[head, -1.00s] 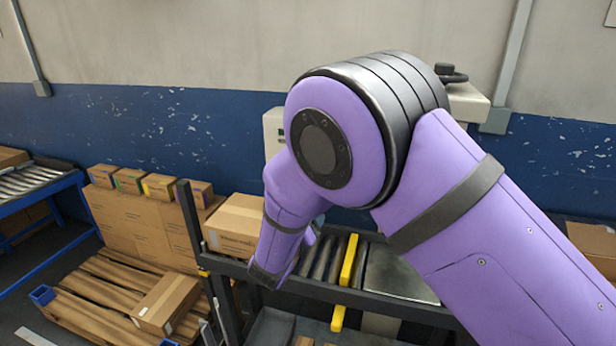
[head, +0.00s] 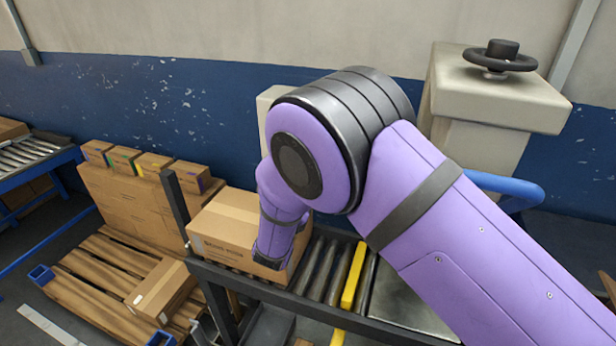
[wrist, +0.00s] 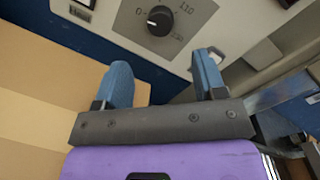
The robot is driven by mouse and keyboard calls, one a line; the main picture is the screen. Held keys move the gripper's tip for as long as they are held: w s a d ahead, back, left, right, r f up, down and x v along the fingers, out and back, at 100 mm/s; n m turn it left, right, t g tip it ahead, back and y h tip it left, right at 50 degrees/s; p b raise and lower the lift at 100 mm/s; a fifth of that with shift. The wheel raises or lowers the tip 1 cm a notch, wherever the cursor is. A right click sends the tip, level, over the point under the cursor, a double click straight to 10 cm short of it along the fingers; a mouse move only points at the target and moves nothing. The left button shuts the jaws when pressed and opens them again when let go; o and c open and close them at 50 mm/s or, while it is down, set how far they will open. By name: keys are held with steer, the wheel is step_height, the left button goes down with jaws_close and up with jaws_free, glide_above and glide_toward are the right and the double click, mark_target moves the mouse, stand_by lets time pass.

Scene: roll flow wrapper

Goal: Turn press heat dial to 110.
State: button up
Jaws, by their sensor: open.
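The heat dial (wrist: 160,20) is a round black knob on a light grey panel (wrist: 205,15), at the top of the wrist view. Marks "0" at its left and "110" at its upper right are readable; another mark at the lower right is too blurred to read. A pale line shows on the knob's left side. My gripper (wrist: 165,75) has two blue fingers, spread apart and empty. The fingers point toward the panel, below the dial in the picture, and do not touch it. In the head view my arm hides the dial.
A cardboard box (head: 225,228) sits on the roller conveyor (head: 318,265) beside my forearm. A yellow bar (head: 354,275) crosses the rollers. A beige cabinet with a black handwheel (head: 500,57) and a blue tube (head: 510,188) stand at the right.

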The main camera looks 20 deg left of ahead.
steer(key=w, duration=0.9)
steer(key=shift+a, duration=0.4)
steer(key=c, duration=0.9)
